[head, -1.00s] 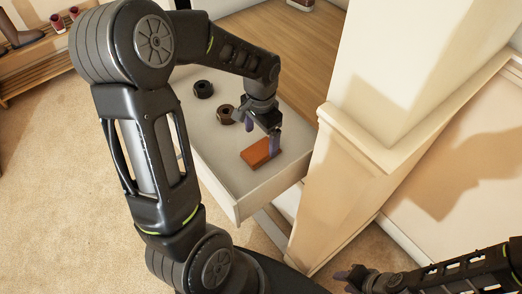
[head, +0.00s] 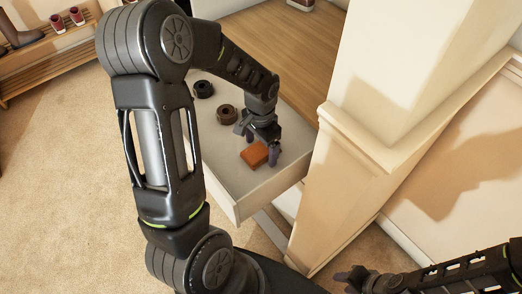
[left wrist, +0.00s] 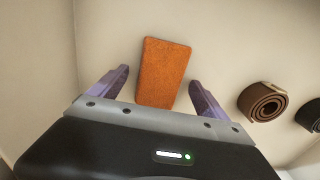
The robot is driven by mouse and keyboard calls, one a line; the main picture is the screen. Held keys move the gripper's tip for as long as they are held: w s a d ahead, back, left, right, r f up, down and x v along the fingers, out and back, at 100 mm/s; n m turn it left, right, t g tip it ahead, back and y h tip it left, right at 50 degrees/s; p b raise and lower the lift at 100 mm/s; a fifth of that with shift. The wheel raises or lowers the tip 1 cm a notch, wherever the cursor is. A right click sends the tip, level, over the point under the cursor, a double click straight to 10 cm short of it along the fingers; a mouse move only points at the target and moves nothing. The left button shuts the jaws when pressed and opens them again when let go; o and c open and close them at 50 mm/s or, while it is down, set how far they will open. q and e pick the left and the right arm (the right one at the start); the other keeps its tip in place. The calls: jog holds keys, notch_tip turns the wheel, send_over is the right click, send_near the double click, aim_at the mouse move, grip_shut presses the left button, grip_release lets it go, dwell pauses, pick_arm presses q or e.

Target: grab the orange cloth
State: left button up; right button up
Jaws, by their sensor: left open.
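The orange cloth (head: 254,155) is a flat, folded rectangle lying in an open drawer (head: 226,178). It also shows in the left wrist view (left wrist: 164,72), between the fingers. My left gripper (head: 262,149) is open, pointing down over the cloth, with one purple finger on each side of it. In the left wrist view the left gripper (left wrist: 160,90) has gaps between its fingers and the cloth. My right gripper (head: 352,277) is at the bottom right, far from the drawer; its opening is too unclear to judge.
A dark brown roll (head: 227,113) and a black roll (head: 203,89) lie in the drawer behind the cloth. A cream pillar (head: 350,160) stands close to the drawer's right side. A shoe rack (head: 50,45) is at the far left.

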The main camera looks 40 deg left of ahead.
aim_at(261, 149)
pick_arm(q)
jog(key=shift+c, duration=0.5)
jog(key=c, duration=1.3)
jog(key=shift+c, duration=0.2)
jog(key=shift+r, duration=0.1)
notch_tip(261, 149, up, 10)
jog(key=p, duration=0.1)
